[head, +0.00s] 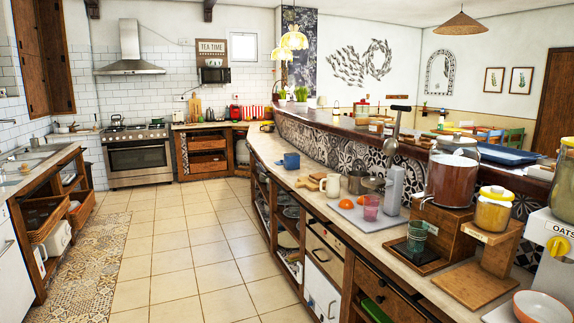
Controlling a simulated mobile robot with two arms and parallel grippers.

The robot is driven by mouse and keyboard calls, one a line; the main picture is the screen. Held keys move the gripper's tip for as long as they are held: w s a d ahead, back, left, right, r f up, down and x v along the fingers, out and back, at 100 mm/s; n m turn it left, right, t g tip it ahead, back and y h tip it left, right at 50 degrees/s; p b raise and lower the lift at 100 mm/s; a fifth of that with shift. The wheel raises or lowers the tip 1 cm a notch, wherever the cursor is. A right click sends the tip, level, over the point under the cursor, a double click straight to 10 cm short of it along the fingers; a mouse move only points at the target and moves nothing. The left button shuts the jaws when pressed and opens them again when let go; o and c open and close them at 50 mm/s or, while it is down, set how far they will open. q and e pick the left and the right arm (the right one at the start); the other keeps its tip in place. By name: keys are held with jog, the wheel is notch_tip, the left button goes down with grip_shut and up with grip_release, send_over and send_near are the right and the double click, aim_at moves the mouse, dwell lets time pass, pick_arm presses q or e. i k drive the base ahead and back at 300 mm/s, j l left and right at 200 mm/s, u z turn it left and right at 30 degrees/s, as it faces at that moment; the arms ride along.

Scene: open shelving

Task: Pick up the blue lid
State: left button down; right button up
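No thing in the head view can be clearly told as a blue lid. A flat, dark blue, tray-like piece (508,154) lies on the raised wooden bar at the right, behind a large glass jar; I cannot tell if it is a lid. A small blue mug (291,161) stands on the lower counter near the middle. Neither of my grippers is in view.
A long curved counter (272,147) with open shelves below runs along the right. Jars, including a large glass jar (452,178), crowd its near end. The tiled floor (190,250) is clear in the middle. A stove (138,155) stands at the back.

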aim_at(292, 160)
jog(key=u, duration=0.6)
jog(key=i, duration=6.2)
jog(key=i+z, duration=0.25)
jog(key=i, duration=0.25)
jog(key=i+j+z, duration=0.3)
jog(key=i, duration=0.15)
jog(key=i+j+z, duration=0.25)
jog(key=i, duration=0.2)
jog(key=l, duration=0.1)
